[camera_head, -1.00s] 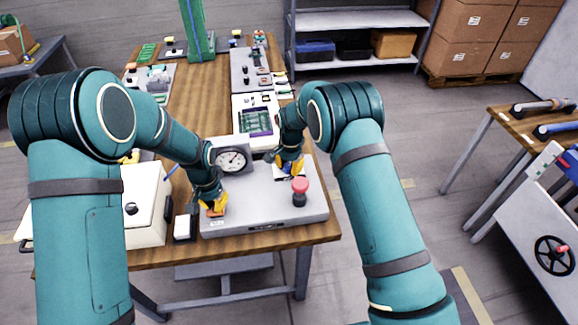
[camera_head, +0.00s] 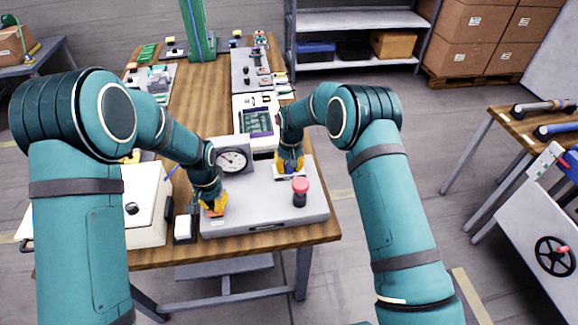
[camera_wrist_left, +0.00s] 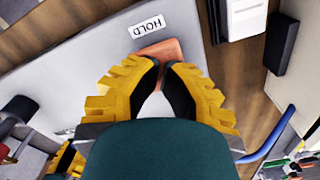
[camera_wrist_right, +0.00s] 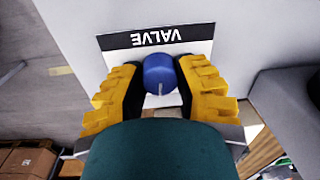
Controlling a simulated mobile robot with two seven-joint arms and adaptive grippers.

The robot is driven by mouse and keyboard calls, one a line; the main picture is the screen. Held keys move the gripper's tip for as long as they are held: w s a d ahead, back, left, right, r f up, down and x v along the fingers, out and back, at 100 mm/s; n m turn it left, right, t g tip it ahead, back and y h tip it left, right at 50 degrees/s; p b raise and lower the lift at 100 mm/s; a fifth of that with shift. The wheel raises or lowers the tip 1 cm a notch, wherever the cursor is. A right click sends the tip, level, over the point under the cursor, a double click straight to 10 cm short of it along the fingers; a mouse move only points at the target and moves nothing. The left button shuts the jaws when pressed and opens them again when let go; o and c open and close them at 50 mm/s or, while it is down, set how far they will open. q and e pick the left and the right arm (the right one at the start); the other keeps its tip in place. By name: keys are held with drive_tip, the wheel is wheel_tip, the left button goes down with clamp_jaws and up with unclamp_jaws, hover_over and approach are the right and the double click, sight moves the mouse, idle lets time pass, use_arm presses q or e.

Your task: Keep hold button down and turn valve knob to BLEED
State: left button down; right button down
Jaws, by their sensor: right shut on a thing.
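The orange-red hold button (camera_wrist_left: 163,47) lies on the grey panel beside its HOLD label (camera_wrist_left: 146,26). My left gripper (camera_head: 213,212) is over the button with its fingertips together at its edge; the left wrist view shows the tips (camera_wrist_left: 163,66). How far the button is pressed cannot be told. The blue valve knob (camera_wrist_right: 159,74) stands by its VALVE label (camera_wrist_right: 156,39). My right gripper (camera_wrist_right: 160,82) is shut around the knob, a finger on each side. The knob's white mark points down in the right wrist view. BLEED lettering is not visible.
A dial gauge (camera_head: 232,160) stands at the panel's back left. A white box (camera_head: 146,205) and a small white-topped block (camera_head: 183,228) are left of the panel (camera_head: 262,213).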

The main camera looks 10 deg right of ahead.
use_arm(q)
drive_tip(key=shift+s, duration=0.1)
use_arm(e)
drive_tip(key=shift+d+f+n, duration=0.1)
drive_tip(key=shift+n, duration=0.5)
use_arm(q)
drive_tip(key=shift+f, duration=0.1)
use_arm(e)
drive_tip(key=c, duration=0.6)
unclamp_jaws()
wheel_tip(320, 180, up, 12)
drive_tip(key=shift+d, duration=0.2)
